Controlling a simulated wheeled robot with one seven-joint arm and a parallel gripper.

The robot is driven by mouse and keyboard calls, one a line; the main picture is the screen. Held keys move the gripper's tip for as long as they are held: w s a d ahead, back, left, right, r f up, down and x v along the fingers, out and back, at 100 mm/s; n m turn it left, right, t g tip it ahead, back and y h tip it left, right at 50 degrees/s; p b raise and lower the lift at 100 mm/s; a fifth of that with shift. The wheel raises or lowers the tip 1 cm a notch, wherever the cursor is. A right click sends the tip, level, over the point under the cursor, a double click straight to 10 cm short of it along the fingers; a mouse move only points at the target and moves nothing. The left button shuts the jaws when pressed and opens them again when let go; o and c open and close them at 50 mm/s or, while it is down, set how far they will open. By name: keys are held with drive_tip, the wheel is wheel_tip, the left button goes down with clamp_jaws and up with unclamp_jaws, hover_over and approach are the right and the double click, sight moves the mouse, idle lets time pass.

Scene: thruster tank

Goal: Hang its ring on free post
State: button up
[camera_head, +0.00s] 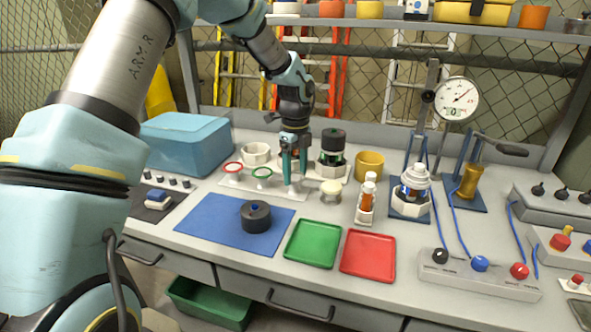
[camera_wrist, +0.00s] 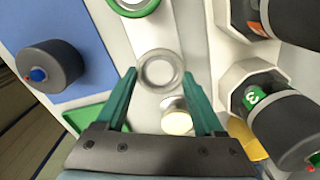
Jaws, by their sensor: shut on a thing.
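My gripper (camera_head: 292,177) points down over the right end of a white rack plate (camera_head: 278,194) at the middle of the bench. In the wrist view, my gripper (camera_wrist: 160,76) has its two green fingers on either side of a pale grey ring (camera_wrist: 160,53), shut on its outer edge. A lighter round patch shows inside the ring; I cannot tell whether a post stands in it. A green ring (camera_head: 262,172) and a red ring (camera_head: 233,167) are at the rack's other positions, left of my gripper. The green ring also shows at the top of the wrist view (camera_wrist: 134,9).
A cream-topped round piece (camera_head: 331,187) stands close right of my gripper. Black-capped cylinders in white holders, one being a green-labelled cylinder (camera_wrist: 257,98), stand behind. A black cylinder (camera_head: 256,217) sits on a blue mat (camera_head: 205,222). The green tray (camera_head: 313,244) and red tray (camera_head: 368,255) are empty.

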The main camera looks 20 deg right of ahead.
idle(0.4)
drive_tip(key=o, duration=1.3)
wheel_tip(320, 180, up, 11)
drive_tip(key=b, duration=0.2)
drive_tip(key=shift+a+f, duration=0.1)
drive_tip(key=shift+f, duration=0.05)
